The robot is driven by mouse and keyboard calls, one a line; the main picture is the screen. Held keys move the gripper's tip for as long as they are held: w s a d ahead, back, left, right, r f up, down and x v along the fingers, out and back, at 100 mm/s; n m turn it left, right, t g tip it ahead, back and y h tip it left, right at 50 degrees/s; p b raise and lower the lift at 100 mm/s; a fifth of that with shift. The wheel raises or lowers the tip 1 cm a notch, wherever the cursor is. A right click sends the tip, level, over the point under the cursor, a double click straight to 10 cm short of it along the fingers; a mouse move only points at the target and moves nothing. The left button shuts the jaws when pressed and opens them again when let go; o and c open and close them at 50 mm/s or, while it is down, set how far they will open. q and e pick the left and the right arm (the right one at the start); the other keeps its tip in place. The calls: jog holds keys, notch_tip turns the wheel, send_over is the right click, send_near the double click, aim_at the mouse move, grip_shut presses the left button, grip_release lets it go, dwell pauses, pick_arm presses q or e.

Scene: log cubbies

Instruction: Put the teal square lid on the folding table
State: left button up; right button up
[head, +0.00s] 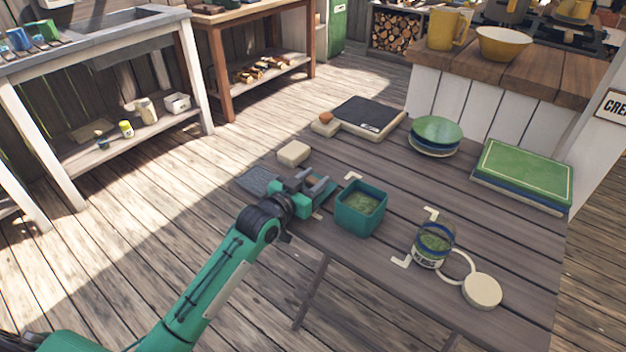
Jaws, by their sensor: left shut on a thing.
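A teal square container (360,212) stands open on the folding table (400,185), with green contents showing inside. My left gripper (321,188) is just left of the container, low over the table's left edge. It is shut on the teal square lid (328,184), of which only a small teal part shows beside the fingers. The rest of the lid is hidden by the gripper. I cannot tell whether the lid touches the table. My right gripper is not in view.
A glass jar (433,245) and a round cream lid (482,291) stand right of the container. Green plates (436,133), a green book (523,174), a black scale (368,114), a cream block (293,153) and a grey cloth (256,181) surround clear planks. White corner marks lie near the container and jar.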

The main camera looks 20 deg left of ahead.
aim_at(310, 183)
pick_arm(q)
jog(key=o, duration=0.9)
jog(key=shift+f, duration=0.1)
jog(key=shift+o, duration=0.2)
jog(key=v, duration=0.6)
jog(key=shift+s+p, duration=0.1)
jog(key=shift+p, duration=0.2)
jog(key=v, duration=0.4)
jog(key=shift+s+a, duration=0.15)
jog(key=shift+s, duration=0.2)
jog(key=shift+s+a+r, duration=0.15)
jog(key=shift+s+r, duration=0.05)
jog(key=shift+s, duration=0.3)
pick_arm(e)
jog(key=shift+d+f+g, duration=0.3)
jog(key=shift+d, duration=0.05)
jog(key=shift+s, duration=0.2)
